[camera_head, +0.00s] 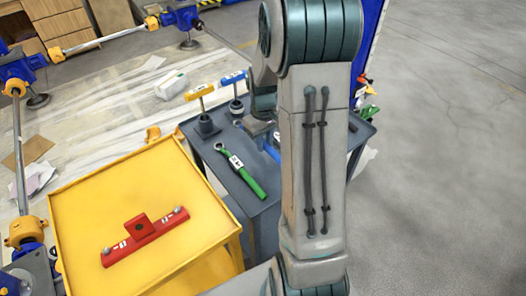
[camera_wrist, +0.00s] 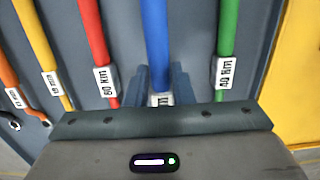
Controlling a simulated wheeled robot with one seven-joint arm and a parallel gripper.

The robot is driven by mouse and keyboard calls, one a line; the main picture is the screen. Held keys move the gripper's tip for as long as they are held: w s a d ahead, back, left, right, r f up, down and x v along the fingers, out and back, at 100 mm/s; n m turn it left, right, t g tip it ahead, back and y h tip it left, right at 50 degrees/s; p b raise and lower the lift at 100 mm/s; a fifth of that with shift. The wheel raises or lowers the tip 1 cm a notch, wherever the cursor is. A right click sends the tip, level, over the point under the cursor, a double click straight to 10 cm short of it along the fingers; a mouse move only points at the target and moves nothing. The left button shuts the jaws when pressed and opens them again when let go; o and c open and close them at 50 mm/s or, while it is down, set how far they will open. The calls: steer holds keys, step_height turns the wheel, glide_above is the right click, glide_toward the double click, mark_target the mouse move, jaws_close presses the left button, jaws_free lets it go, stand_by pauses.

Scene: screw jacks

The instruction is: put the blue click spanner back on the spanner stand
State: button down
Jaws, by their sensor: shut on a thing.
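The blue click spanner (camera_wrist: 155,30) runs up the middle of the wrist view, its white label mostly hidden behind my gripper's body. My gripper (camera_wrist: 160,82) is shut on it, with a dark finger on each side of the shaft. In the head view my arm hides the gripper; a small blue piece (camera_head: 271,151) beside the arm may be the spanner. I cannot make out the spanner stand for certain.
A green spanner (camera_head: 241,174) lies on the grey cart (camera_head: 205,150), also right of the blue one in the wrist view (camera_wrist: 228,28). Red (camera_wrist: 93,30), yellow (camera_wrist: 35,40) and orange (camera_wrist: 8,75) spanners are left. A yellow table (camera_head: 90,200) carries a red bar (camera_head: 145,236).

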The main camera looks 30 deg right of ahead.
steer(key=shift+s+a+f, duration=0.1)
steer(key=shift+a+f, duration=0.1)
steer(key=shift+f, duration=1.9)
steer(key=shift+f+b, duration=0.15)
steer(key=shift+b, duration=0.15)
steer(key=c, duration=1.3)
jaws_free()
steer(key=shift+o, duration=0.2)
